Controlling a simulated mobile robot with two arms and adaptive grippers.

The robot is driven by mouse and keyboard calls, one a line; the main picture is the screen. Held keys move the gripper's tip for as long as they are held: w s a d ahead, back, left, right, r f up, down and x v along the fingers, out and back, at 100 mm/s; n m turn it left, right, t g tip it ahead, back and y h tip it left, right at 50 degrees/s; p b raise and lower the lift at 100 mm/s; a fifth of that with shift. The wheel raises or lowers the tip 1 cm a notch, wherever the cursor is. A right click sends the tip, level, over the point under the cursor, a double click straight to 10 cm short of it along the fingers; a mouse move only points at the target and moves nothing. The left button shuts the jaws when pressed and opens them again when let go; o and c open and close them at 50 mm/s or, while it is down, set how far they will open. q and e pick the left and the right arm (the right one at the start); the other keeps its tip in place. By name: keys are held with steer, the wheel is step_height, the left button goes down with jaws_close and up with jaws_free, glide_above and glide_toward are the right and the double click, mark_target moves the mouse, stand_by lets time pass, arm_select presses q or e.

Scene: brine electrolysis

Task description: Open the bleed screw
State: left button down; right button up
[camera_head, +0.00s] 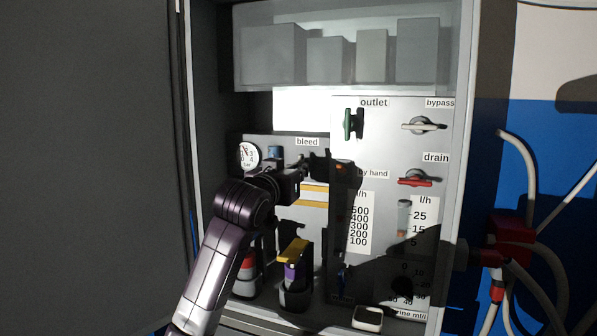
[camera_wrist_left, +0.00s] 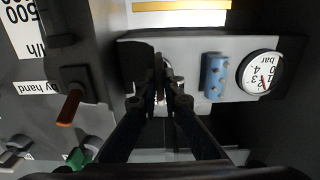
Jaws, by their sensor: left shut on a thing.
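The bleed screw shows only as a small bright metal bit (camera_wrist_left: 168,71) between the fingertips in the wrist view. In the head view the gripper hides it below the "bleed" label (camera_head: 307,142). My left gripper (camera_head: 312,170) reaches in from the lower left to the panel below this label. In the wrist view my left gripper (camera_wrist_left: 164,88) is shut on the bleed screw, its dark fingers close together on either side. How far the screw is turned cannot be told. My right gripper is not in view.
Close by are the pressure gauge (camera_head: 248,156), a blue cylinder (camera_wrist_left: 214,77) and the by-hand lever (camera_wrist_left: 69,108). The green outlet handle (camera_head: 349,124), bypass handle (camera_head: 423,126) and red drain handle (camera_head: 415,181) are to the right. A yellow-topped part (camera_head: 294,252) stands below.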

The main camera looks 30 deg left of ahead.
arm_select(q)
steer(key=shift+f, duration=0.15)
steer(key=c, duration=2.1)
jaws_free()
steer(key=shift+s, duration=0.1)
steer(key=v, duration=1.1)
steer(key=shift+s, duration=0.4)
